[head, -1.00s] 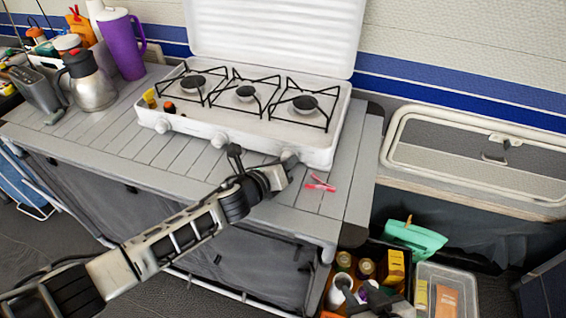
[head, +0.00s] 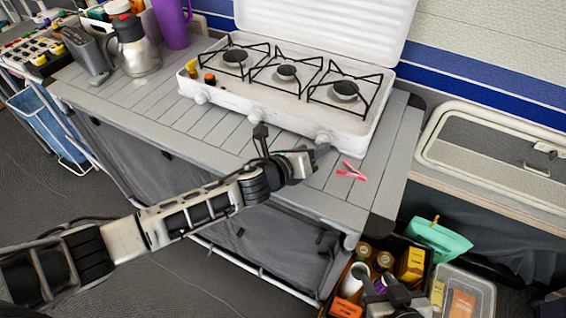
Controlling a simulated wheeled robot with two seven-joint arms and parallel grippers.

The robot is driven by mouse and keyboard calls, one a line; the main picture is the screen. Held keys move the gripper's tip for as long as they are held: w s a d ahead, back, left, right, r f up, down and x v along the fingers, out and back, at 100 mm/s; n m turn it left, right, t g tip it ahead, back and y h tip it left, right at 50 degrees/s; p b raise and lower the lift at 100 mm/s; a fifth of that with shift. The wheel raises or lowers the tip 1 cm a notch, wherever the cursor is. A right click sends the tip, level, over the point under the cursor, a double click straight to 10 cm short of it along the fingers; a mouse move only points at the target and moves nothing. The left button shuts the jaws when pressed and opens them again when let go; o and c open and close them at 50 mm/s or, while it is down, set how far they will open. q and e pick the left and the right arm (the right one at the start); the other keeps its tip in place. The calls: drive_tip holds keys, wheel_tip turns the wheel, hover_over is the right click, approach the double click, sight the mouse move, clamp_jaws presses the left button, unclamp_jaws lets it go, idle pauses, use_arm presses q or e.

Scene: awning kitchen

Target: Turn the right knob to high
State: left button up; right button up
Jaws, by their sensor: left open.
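The white three-burner stove (head: 290,100) stands on the grey slatted counter with its lid raised. Its front has a left knob (head: 200,97), a middle knob (head: 256,115) and a right knob (head: 323,137). My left gripper (head: 318,153) is open, right in front of and just below the right knob. Its fingers are small in view, and I cannot tell whether they touch the knob. The knob's marking is too small to read. What seems to be my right gripper (head: 395,300) shows at the bottom edge, over the crate, with its jaws unclear.
A red-pink clip-like item (head: 351,171) lies on the counter (head: 215,130) right of my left gripper. A steel jug (head: 136,52) and a purple pitcher (head: 172,22) stand at the back left. Filled crates and a clear box (head: 466,293) stand low at the right.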

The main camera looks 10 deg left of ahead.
use_arm(q)
drive_tip(key=v, duration=1.3)
drive_tip(key=s+a+f+n+y, duration=0.1)
drive_tip(key=s+f+n, duration=0.3)
drive_tip(key=n, duration=0.7)
drive_tip(key=s+a+f+n+g+y, duration=0.1)
drive_tip(key=s+f+n, duration=0.4)
drive_tip(key=n, duration=0.6)
drive_tip(key=s+a+f+n+g+y, duration=0.1)
drive_tip(key=s+a+f+n, duration=0.4)
drive_tip(key=n, duration=0.6)
drive_tip(key=shift+y, duration=0.9)
drive_tip(key=shift+s, duration=0.1)
